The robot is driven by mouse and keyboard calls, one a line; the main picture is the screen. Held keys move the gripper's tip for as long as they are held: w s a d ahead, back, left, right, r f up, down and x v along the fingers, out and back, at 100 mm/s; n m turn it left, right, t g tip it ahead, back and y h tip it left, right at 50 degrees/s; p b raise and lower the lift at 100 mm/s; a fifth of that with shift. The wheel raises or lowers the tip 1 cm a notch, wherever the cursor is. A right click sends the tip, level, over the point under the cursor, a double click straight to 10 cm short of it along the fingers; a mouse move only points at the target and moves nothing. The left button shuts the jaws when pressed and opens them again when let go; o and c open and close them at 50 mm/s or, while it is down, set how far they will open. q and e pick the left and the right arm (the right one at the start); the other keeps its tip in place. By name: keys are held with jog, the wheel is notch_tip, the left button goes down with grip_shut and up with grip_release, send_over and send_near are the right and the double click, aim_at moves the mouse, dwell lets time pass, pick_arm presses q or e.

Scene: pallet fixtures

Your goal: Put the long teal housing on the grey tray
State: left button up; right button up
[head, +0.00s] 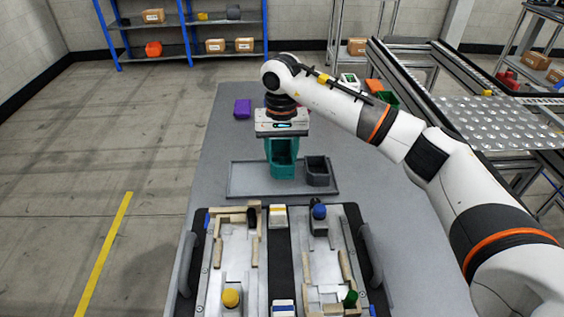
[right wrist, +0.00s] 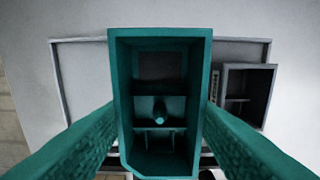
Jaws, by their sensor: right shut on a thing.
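The long teal housing (head: 283,170) is an open-topped box with inner dividers. My right gripper (head: 282,137) is shut on it from above, and in the right wrist view the fingers press its two long sides. The housing (right wrist: 160,165) is over the left-middle part of the grey tray (head: 243,184), left of a dark grey housing (head: 318,171) that stands on the tray. I cannot tell whether the teal housing touches the tray floor. The tray's rim (right wrist: 80,42) shows behind the housing in the right wrist view. My left gripper is out of view.
A pallet fixture (head: 280,250) with side handles and several coloured parts lies in front of the tray. A purple block (head: 242,108) sits behind left on the table. Green and orange items (head: 375,87) are behind right, near a conveyor (head: 500,118). Table left of the tray is clear.

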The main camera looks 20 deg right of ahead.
aim_at(281, 164)
notch_tip(281, 164, down, 4)
jog(key=shift+r, duration=0.15)
jog(key=shift+f, duration=0.3)
jog(key=o, duration=1)
jog(key=shift+o, duration=0.2)
notch_tip(281, 164, up, 12)
jog(key=p, duration=0.6)
jog(key=shift+r, duration=0.2)
